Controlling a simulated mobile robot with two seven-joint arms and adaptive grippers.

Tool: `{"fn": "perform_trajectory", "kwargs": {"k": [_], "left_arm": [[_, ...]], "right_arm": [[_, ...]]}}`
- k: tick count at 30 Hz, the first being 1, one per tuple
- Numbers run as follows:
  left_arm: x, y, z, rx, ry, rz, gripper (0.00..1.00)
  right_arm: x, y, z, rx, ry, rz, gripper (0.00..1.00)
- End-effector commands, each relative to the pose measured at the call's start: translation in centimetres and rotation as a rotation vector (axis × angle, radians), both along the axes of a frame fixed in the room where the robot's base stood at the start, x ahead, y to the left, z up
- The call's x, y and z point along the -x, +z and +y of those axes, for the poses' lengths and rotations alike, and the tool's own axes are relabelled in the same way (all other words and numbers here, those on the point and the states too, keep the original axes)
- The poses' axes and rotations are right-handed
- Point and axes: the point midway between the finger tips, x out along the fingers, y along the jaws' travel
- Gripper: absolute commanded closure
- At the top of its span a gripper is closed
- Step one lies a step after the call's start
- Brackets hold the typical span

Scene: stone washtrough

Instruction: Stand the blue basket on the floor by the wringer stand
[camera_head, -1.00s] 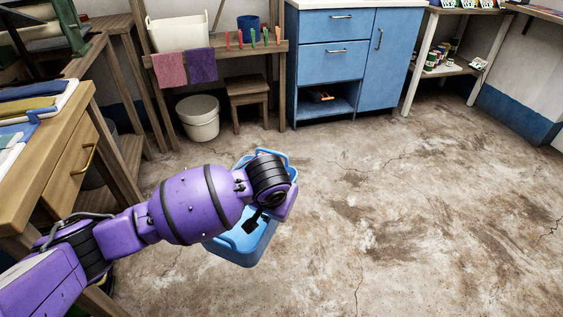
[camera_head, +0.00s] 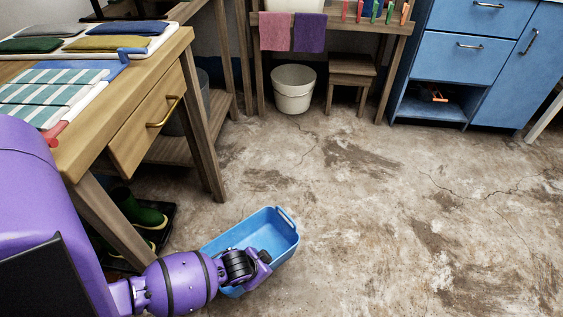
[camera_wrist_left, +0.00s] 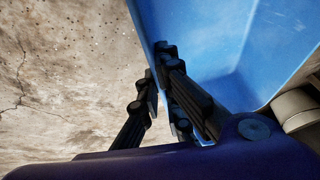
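The blue basket (camera_head: 287,228) is low in the middle of the head view, open side up, and looks empty. My left gripper (camera_head: 262,262) is at its near right rim; my wrist hides the fingertips there. In the left wrist view the two black fingers (camera_wrist_left: 160,100) straddle the wall of the blue basket (camera_wrist_left: 235,45), one on each side, closed on it. I cannot tell whether the basket's base touches the floor. A wooden stand (camera_head: 222,103) is at the upper left; its top is cut off, so I cannot confirm a wringer. My right gripper is not in view.
A wooden table (camera_head: 110,90) with folded cloths stands at left. Green boots (camera_head: 140,212) sit on a dark tray beneath it. A white bucket (camera_head: 293,92), a small stool (camera_head: 350,75) and a blue cabinet (camera_head: 462,62) line the back. The floor (camera_head: 400,225) at middle and right is clear.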

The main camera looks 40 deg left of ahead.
Motion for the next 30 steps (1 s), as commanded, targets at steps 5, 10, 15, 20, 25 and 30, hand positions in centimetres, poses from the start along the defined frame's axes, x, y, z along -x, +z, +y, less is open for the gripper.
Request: {"fn": "perform_trajectory", "kwargs": {"k": [5, 10, 15, 20, 25, 30], "left_arm": [[-4.7, -2.7, -0.1, -0.002, -0.001, 0.001, 1.0], [-7.8, -5.6, -0.2, -0.002, -0.001, 0.005, 1.0], [-9.7, -7.5, -0.3, -0.001, -0.001, 0.002, 1.0], [-10.4, -8.0, -0.3, -0.001, -0.001, 0.002, 1.0], [-11.0, -10.0, -0.3, -0.002, 0.0, 0.005, 1.0], [-11.1, -11.8, -0.3, 0.0, 0.0, 0.001, 1.0]], "right_arm": [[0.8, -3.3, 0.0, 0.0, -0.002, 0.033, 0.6], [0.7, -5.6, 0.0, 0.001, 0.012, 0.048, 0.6], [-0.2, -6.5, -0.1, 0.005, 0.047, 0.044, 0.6], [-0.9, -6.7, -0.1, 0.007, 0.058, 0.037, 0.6], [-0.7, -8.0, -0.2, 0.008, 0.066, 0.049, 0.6], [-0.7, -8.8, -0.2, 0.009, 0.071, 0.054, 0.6]]}}
